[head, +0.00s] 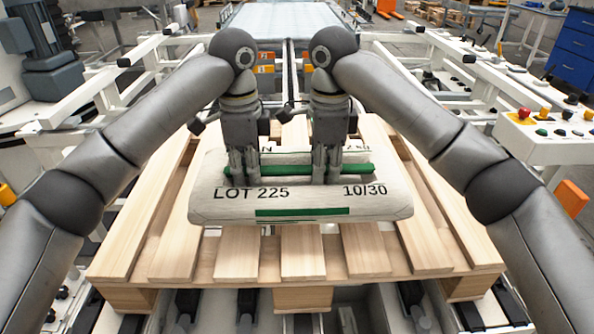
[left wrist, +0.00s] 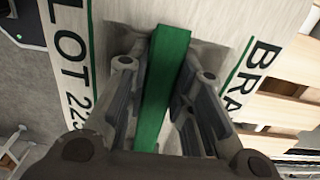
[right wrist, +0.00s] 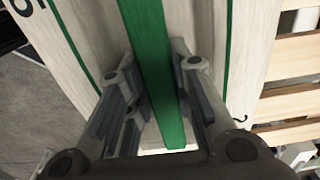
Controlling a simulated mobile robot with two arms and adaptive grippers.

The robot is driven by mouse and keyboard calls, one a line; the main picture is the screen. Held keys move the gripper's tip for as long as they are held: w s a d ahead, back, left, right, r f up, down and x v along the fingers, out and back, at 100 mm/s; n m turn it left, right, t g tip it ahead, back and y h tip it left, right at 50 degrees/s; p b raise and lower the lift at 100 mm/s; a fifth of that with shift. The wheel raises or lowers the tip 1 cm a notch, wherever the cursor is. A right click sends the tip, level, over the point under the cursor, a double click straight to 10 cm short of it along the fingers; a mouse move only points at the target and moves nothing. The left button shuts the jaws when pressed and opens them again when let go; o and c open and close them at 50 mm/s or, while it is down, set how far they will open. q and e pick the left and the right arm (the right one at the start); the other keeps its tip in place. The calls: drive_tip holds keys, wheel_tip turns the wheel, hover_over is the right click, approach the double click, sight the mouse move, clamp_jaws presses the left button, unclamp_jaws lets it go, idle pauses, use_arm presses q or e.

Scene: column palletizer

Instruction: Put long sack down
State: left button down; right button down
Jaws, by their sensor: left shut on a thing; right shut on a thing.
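The long sack (head: 300,208) is pale with green stripes and the print "LOT 225" and "10/30". In the head view it lies level across the middle of the wooden pallet (head: 237,262), over its slats; I cannot tell whether it touches them. My left gripper (head: 242,180) is shut on the left part of the sack's green band, and my right gripper (head: 325,178) on the right part. In the left wrist view the green band (left wrist: 165,90) runs between the fingers; in the right wrist view the band (right wrist: 155,70) does too. The sack's far side is partly hidden by my grippers.
The pallet sits on a roller conveyor between white frame rails (head: 110,95). A control box with coloured buttons (head: 555,130) stands at the right. Bare slats show left and right of the sack. A pale conveyor bed (head: 285,18) lies behind.

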use_arm(q)
drive_tip(key=shift+d+f, duration=0.1)
use_arm(e)
drive_tip(key=shift+a, duration=0.1)
